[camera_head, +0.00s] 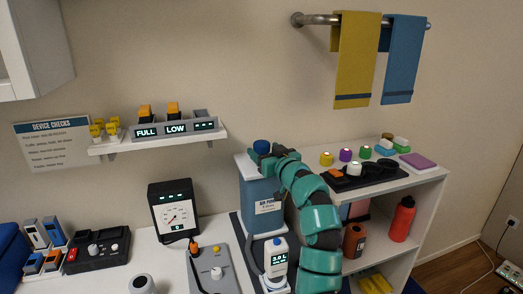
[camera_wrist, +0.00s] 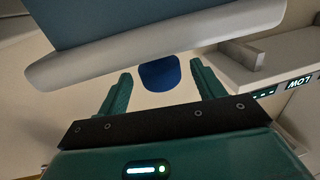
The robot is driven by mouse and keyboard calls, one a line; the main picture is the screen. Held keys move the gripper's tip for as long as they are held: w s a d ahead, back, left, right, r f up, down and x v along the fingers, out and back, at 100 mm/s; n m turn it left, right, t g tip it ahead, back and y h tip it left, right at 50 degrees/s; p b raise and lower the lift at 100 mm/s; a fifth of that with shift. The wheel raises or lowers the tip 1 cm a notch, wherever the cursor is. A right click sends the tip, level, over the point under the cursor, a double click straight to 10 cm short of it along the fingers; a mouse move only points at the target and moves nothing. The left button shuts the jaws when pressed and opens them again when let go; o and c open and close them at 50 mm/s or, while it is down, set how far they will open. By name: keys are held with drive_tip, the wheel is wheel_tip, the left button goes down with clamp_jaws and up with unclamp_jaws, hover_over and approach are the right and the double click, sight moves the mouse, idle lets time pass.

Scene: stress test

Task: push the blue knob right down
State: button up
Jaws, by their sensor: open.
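The blue knob (camera_head: 262,146) sits raised on top of the blue-grey air pump (camera_head: 262,190), a box with a white label, in the head view. My gripper (camera_head: 268,160) is at the pump's top, close beside the knob, and my arm hides part of the pump's right side. The wrist view is upside down. There the knob (camera_wrist: 160,74) shows between my two green fingers (camera_wrist: 160,82), with clear gaps on both sides. The pump's pale rim (camera_wrist: 150,55) lies beyond. My gripper is open and empty. I cannot tell whether a fingertip touches the knob.
A wall shelf (camera_head: 160,140) with lit FULL and LOW displays is left of the pump. A gauge (camera_head: 174,212) stands below it. A white-topped shelf unit (camera_head: 400,183) with coloured buttons is to the right. A towel rail (camera_head: 315,20) hangs above.

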drive_tip(key=b+v, duration=0.2)
drive_tip(key=v, duration=1)
drive_tip(key=shift+s+d, duration=0.2)
drive_tip(key=shift+s, duration=0.1)
